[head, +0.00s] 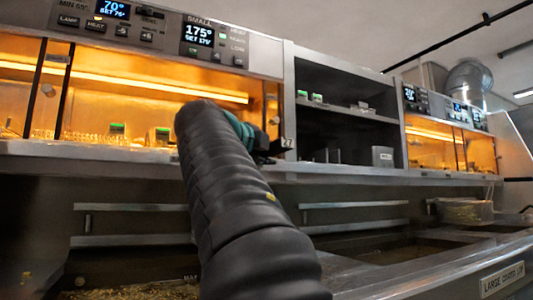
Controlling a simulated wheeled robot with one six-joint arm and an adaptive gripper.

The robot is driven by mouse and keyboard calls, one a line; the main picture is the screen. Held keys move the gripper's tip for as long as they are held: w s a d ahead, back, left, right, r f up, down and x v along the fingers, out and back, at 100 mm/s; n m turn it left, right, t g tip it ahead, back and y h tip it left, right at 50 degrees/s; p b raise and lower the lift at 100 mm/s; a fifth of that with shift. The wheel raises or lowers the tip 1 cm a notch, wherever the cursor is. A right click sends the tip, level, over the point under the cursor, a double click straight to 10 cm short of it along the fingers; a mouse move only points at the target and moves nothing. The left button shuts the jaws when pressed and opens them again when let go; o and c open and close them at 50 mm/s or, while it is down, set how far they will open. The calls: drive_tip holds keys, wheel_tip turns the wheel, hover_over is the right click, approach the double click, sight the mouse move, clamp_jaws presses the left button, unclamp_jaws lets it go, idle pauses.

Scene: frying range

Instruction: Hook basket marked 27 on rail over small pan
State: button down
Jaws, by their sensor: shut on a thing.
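My gripper (264,148) is mostly hidden behind my dark, ribbed arm, and its fingertips do not show clearly. A small tag (289,142) that seems to read 27 shows just right of it, in front of the shelf edge. The body of the basket is hidden behind my arm. A left rail (130,207) runs along the back wall over a pan (130,291) at the lower left, with golden bits in it. A display headed SMALL (199,35) is above, reading 175°. I cannot tell from the frame which pan is the small one.
A lit cabinet (90,100) with green-tagged items is behind my arm. Open shelves (340,105) are to its right, with another lit cabinet (450,150) beyond. A second rail (355,205) hangs over another pan (390,250). A wire basket (463,210) stands far right. The counter edge (450,268) slopes across the front.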

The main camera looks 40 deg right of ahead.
drive_tip(key=shift+f+b, duration=0.55)
drive_tip(key=shift+b, duration=0.25)
idle(0.4)
drive_tip(key=c, duration=0.9)
unclamp_jaws()
drive_tip(key=v, duration=1.2)
